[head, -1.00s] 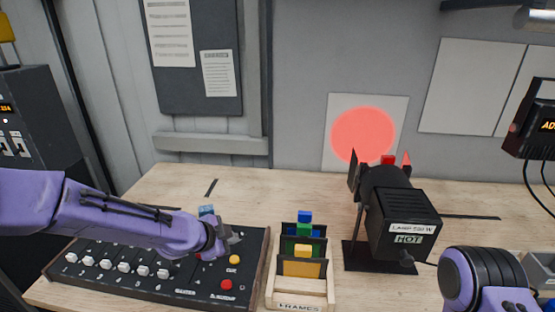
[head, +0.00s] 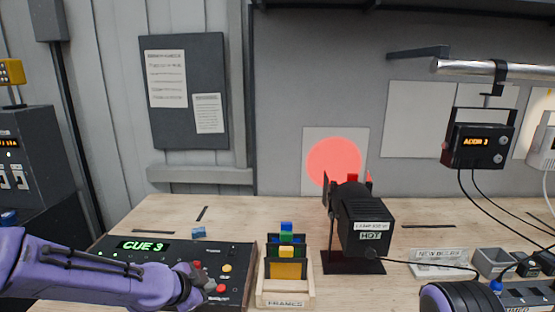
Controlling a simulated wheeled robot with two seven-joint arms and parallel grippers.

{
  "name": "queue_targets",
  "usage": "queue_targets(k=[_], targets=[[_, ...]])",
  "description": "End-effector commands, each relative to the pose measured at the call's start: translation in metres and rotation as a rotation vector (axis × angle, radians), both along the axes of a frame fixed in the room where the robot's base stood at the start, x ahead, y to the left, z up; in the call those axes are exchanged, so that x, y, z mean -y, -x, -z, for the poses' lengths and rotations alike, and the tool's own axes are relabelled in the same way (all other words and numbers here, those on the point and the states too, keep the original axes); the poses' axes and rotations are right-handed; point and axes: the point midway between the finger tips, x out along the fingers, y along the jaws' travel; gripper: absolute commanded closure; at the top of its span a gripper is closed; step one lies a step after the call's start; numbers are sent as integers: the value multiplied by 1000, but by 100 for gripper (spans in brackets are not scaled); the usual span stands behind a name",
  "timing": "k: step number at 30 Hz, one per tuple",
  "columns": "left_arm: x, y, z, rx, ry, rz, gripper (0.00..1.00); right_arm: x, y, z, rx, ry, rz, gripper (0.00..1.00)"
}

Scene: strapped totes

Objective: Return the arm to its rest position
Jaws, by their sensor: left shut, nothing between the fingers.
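My left arm comes in from the left over the black control console (head: 232,258). My left gripper (head: 206,282) is shut and empty, close to the red button (head: 221,288) at the console's right side. I cannot tell whether it touches the console. The console display reads "CUE 3" in green. A yellow button (head: 227,268) shows above the red one. Part of my right arm shows at the bottom right; its gripper is out of view.
A wooden frames rack (head: 286,300) with coloured-tab frames stands right of the console.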

Motion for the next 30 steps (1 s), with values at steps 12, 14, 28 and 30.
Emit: queue_targets(k=[12, 14, 28, 30], targets=[[-19, -1, 13, -36, 377, -502, 100, 0, 0, 3, 1, 1, 0, 47], [-27, 7, 32, -54, 455, -622, 100, 0, 0, 7, 0, 0, 0, 47], [-113, 239, 303, -221, 671, -1545, 100, 0, -1, 76, 0, 0, 0, 47], [-120, 283, 330, -267, 577, -1571, 100, 0, -1, 86, 0, 0, 0, 47]])
